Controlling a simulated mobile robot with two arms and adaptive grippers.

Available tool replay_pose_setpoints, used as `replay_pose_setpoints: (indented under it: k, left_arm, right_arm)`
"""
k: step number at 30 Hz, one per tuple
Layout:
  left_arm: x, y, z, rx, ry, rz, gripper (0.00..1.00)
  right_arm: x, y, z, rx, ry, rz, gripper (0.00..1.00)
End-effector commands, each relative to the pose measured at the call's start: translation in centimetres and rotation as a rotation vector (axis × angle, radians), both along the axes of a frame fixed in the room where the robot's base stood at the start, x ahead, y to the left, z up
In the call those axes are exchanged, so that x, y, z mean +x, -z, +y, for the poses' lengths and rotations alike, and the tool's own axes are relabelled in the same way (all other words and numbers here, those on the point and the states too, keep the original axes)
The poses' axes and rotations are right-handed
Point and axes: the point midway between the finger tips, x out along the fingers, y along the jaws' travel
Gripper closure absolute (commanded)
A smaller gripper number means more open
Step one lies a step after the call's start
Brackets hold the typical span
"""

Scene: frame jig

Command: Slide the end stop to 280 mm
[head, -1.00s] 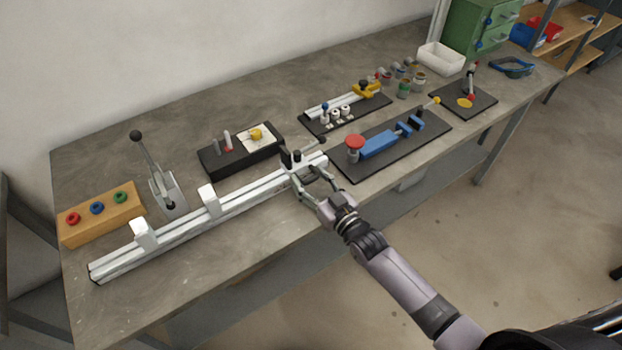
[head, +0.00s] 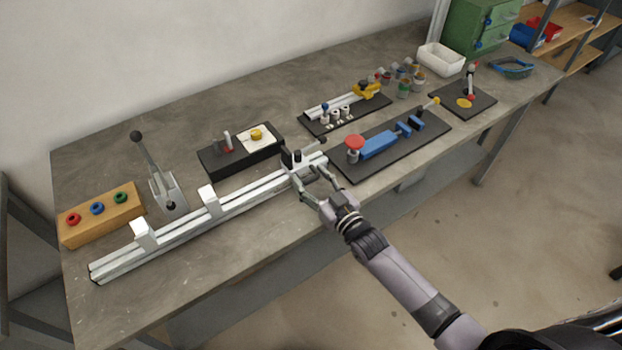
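The slotted aluminium rail (head: 180,235) lies along the front of the bench at left. The end stop (head: 296,160), a small block with dark upright parts and a grey lever, sits at the rail's right end. Two white blocks stand on the rail, one near the middle (head: 209,200) and one farther left (head: 144,233). My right gripper (head: 308,178) is at the near side of the end stop, with its fingers apart. I cannot tell whether the fingers touch the stop. The scale is too small to read. My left gripper is not in view.
A toggle clamp (head: 168,190) and a wooden block with coloured rings (head: 100,215) stand behind the rail's left part. A black fixture (head: 240,155) stands behind its right part. A dark board with a blue vise (head: 390,145) is close on the gripper's right.

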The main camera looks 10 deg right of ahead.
Motion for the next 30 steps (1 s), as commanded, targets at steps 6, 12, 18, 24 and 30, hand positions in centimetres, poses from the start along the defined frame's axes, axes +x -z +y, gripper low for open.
replay_pose_setpoints:
  k: [6, 12, 18, 24, 30]
  left_arm:
    - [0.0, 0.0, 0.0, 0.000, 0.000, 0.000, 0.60]
    - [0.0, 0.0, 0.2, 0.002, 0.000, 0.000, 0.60]
    - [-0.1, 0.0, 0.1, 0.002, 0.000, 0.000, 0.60]
    - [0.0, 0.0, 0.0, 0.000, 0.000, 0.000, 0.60]
    - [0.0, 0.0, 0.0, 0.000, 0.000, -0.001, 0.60]
  right_arm:
    - [-0.1, 0.1, 0.0, 0.001, 0.000, 0.004, 0.40]
    - [-0.1, 0.1, 0.0, 0.003, 0.000, 0.003, 0.40]
    - [-1.8, 0.2, -0.6, 0.002, 0.000, 0.005, 0.40]
    - [-5.8, 0.2, -2.0, 0.002, 0.000, 0.006, 0.40]
    - [-9.4, 0.2, -3.4, 0.001, 0.000, 0.005, 0.40]
